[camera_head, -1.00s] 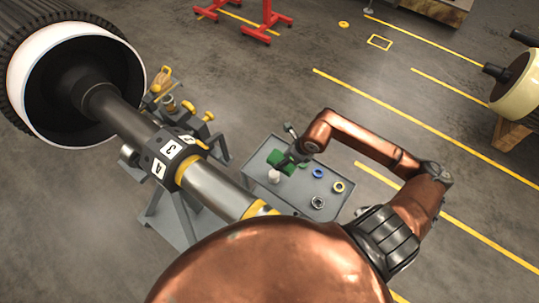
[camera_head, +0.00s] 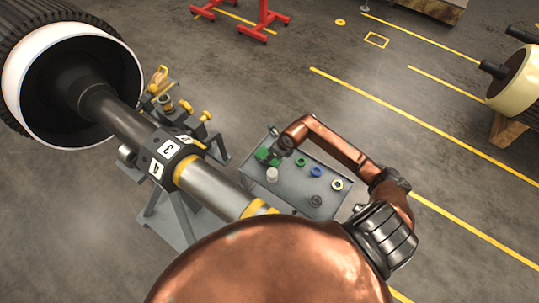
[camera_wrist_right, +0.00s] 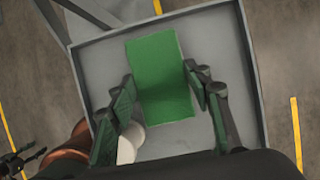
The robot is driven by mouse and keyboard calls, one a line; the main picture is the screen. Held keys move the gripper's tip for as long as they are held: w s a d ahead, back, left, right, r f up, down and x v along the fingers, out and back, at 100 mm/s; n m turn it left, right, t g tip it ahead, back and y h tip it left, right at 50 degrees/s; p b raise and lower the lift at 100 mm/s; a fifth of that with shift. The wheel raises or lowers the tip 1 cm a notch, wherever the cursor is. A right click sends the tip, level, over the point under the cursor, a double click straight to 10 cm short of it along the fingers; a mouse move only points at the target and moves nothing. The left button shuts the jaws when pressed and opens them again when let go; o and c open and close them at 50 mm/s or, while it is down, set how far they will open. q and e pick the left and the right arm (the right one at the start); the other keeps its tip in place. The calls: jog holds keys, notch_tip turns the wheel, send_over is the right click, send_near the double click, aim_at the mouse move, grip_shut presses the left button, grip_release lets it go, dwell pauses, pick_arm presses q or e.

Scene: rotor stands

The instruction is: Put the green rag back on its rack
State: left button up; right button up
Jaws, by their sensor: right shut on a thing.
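The green rag (camera_head: 262,155) is at the far left end of a grey tray-topped cart (camera_head: 290,184) in the head view. In the right wrist view the rag (camera_wrist_right: 158,62) is a folded green rectangle in front of the grey tray surface. My right gripper (camera_head: 272,156) is shut on the rag, with a finger on each side of it in the wrist view (camera_wrist_right: 162,88). I cannot tell whether the rag touches the tray. I cannot make out a separate rack for it.
A white cylinder (camera_head: 271,175) stands close to my right gripper. A large rotor shaft (camera_head: 205,183) on a stand is left of the cart.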

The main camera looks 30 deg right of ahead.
jog(key=shift+f, duration=0.1)
jog(key=o, duration=1.1)
jog(key=shift+r, duration=0.2)
jog(key=v, duration=1.2)
